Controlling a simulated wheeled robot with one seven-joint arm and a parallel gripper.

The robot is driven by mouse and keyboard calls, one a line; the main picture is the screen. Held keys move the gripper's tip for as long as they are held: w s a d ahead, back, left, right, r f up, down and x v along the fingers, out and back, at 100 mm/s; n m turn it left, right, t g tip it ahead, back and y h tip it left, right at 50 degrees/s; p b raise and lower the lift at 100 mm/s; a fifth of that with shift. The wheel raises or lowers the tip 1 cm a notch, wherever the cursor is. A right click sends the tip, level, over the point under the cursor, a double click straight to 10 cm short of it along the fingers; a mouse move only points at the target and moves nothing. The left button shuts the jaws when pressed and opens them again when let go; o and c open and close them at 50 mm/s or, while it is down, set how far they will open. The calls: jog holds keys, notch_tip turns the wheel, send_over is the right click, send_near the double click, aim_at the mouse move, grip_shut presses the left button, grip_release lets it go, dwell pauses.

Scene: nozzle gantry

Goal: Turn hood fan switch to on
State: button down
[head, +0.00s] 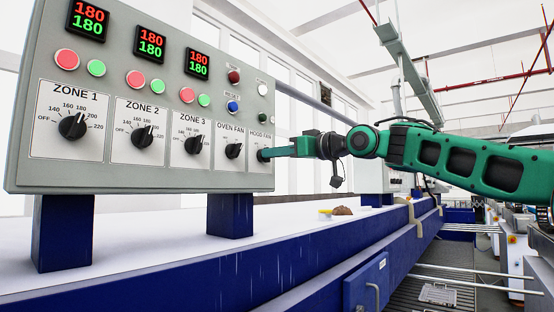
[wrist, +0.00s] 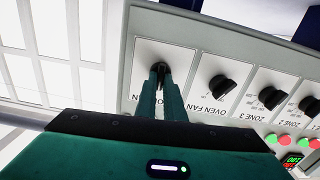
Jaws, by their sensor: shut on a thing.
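The hood fan switch (wrist: 160,67) is a black knob on a white plate at the right end of the grey control panel (head: 20,160). My gripper (head: 266,154) reaches it from the right in the head view. In the wrist view, the two green fingers (wrist: 160,76) lie on either side of the knob and are shut on it. The hood fan label (head: 261,136) shows above the fingertips in the head view. The fingers hide most of the knob and its markings, so I cannot tell its setting.
The oven fan knob (head: 234,151) is close on the left, with the zone 3 knob (head: 194,146) and other zone knobs further left. Coloured buttons and lit displays sit above. The panel stands on blue posts (head: 230,215) over a blue-sided conveyor (head: 200,285).

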jog(key=m, duration=0.6)
jog(key=shift+w+d+r, duration=0.1)
jog(key=shift+w+d, duration=0.05)
jog(key=shift+m, duration=0.4)
jog(key=c, duration=1.9)
grip_release()
jog(key=shift+w, duration=0.1)
jog(key=shift+o, duration=0.2)
jog(key=v, duration=1)
jog(key=shift+s+d, duration=0.25)
jog(key=shift+f, duration=0.2)
